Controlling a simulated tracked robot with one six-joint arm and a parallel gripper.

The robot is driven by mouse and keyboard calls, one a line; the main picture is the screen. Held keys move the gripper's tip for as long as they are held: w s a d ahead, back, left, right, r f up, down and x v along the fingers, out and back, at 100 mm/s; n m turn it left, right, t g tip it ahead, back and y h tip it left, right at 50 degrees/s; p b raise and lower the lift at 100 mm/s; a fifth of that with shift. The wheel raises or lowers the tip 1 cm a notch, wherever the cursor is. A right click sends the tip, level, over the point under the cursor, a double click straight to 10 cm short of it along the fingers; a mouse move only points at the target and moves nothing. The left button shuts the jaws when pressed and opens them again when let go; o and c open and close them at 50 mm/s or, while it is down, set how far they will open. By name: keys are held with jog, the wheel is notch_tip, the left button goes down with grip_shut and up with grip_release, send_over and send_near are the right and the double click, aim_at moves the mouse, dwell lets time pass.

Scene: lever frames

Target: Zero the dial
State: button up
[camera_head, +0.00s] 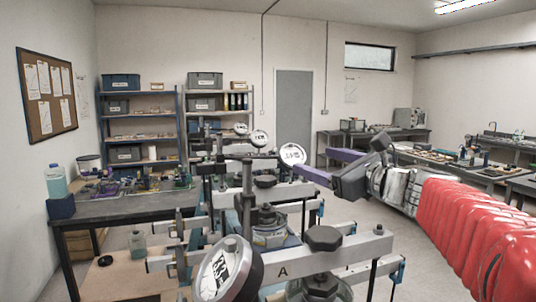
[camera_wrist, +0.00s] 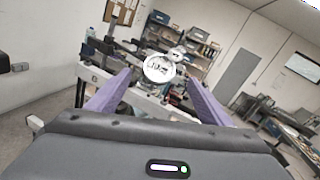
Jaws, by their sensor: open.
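Several round white-faced dials sit on lever frames. The nearest dial (camera_head: 222,268) is large, tilted, and on the frame marked "A" (camera_head: 283,271) at the front. Another dial (camera_head: 293,154) stands farther back, just left of my gripper (camera_head: 313,162). Smaller dials (camera_head: 259,138) show behind it. My gripper has two purple fingers, spread apart with nothing between them. In the wrist view, a white dial (camera_wrist: 159,69) appears between and beyond the open fingers (camera_wrist: 157,80). The dial markings and needles are too small to read. I cannot tell which dial the task means.
Metal lever frames with dark knobs (camera_head: 324,238) fill the middle. A dark workbench (camera_head: 130,208) stands left, with a bottle (camera_head: 57,180) on a blue block. Shelves (camera_head: 140,127) and a grey door (camera_head: 294,105) are behind. Open floor (camera_head: 375,212) shows on the right.

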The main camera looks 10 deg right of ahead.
aim_at(292, 153)
jog(key=x, duration=1.1)
jog(key=shift+c, duration=0.3)
jog(key=c, duration=1)
jog(key=shift+d+n, duration=0.1)
jog(key=shift+n, duration=0.2)
jog(key=shift+n+g+y, duration=0.6)
jog(key=shift+n, duration=0.2)
jog(key=shift+s, duration=0.1)
